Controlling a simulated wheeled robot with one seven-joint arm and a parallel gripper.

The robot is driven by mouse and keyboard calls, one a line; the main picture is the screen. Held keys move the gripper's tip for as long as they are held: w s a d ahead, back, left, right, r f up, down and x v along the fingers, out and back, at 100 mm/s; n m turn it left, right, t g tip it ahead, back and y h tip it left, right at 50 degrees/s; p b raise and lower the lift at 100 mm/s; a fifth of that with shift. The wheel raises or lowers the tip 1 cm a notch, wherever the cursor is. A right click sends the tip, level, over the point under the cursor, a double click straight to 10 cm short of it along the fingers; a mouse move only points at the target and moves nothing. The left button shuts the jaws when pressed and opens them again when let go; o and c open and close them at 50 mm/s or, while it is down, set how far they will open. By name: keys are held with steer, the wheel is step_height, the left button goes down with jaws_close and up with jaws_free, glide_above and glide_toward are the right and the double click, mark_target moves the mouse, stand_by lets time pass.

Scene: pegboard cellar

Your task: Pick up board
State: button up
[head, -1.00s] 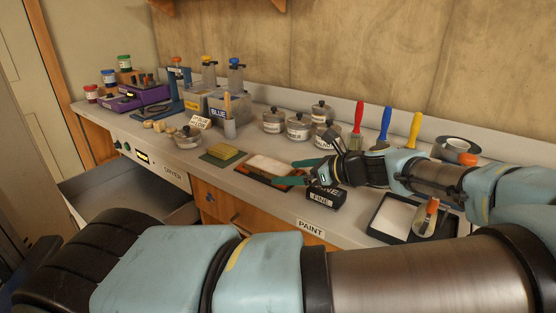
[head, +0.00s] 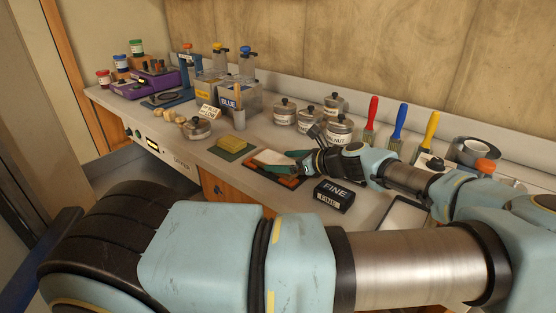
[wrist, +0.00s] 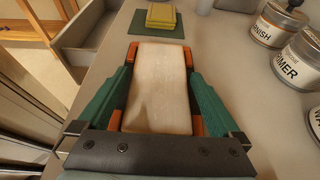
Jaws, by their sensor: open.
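The board is a pale, flat rectangle (head: 270,157) lying on a dark holder with orange corners (head: 290,182) on the bench. In the wrist view the board (wrist: 158,85) lies lengthwise between my two green fingers, and orange corner pieces (wrist: 197,123) show around it. My gripper (wrist: 159,80) is open, with one finger along each long side of the board. I cannot tell whether the fingers touch it. In the head view my gripper (head: 276,163) is low over the holder and hides part of the board.
A yellow sponge (head: 232,144) on a green pad lies just beyond the board. A black block marked FINE (head: 335,196) sits close to my gripper's right. Lidded tins (head: 310,119) and upright brushes (head: 398,122) stand behind. An open drawer (wrist: 85,35) juts out at the front.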

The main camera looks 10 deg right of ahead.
steer(key=shift+x, duration=0.9)
steer(key=c, duration=1.2)
steer(key=shift+o, duration=0.2)
